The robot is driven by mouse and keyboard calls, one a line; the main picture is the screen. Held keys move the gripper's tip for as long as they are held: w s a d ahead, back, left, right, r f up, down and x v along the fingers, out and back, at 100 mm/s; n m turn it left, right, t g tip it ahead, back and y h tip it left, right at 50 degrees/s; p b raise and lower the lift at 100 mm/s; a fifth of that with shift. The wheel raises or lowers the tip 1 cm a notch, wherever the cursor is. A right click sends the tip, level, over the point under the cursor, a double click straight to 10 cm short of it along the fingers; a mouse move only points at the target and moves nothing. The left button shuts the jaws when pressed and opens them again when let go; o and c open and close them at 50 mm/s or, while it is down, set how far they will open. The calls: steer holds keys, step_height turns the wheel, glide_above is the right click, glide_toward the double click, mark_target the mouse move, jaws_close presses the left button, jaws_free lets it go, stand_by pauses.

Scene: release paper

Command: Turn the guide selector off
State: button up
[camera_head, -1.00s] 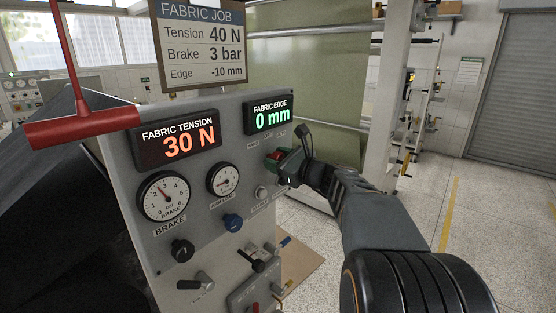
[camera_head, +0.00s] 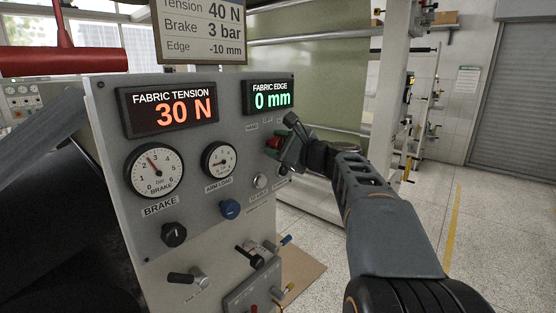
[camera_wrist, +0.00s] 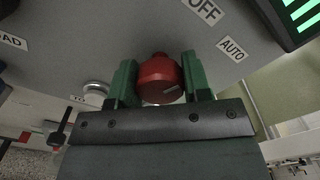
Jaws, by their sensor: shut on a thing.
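The guide selector is a red round knob (camera_wrist: 160,80) on the grey panel, with a pale mark on its face. In the wrist view the two green fingers of my gripper (camera_wrist: 158,84) are on either side of it, shut on it. Labels OFF (camera_wrist: 203,10) and AUTO (camera_wrist: 232,49) stand near it on the panel; another label at the left edge is cut off and ends in "AD". In the head view my gripper (camera_head: 285,150) is at the panel's right side, below the FABRIC EDGE display, and hides most of the knob.
The FABRIC EDGE display (camera_head: 269,96) reads 0 mm and the FABRIC TENSION display (camera_head: 168,108) reads 30 N. Two gauges, a black knob (camera_head: 174,235), a blue knob (camera_head: 230,209) and several levers sit on the panel's left and lower parts. The floor at right is clear.

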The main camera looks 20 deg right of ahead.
steer(key=shift+n+b, duration=1.6)
steer(key=shift+b, duration=0.15)
steer(key=shift+n, duration=0.3)
steer(key=o, duration=0.9)
steer(key=shift+o, duration=0.2)
steer(key=b+v, duration=0.2)
steer(key=v, duration=1.1)
steer(key=shift+s+d, duration=0.2)
steer(key=shift+s, duration=0.2)
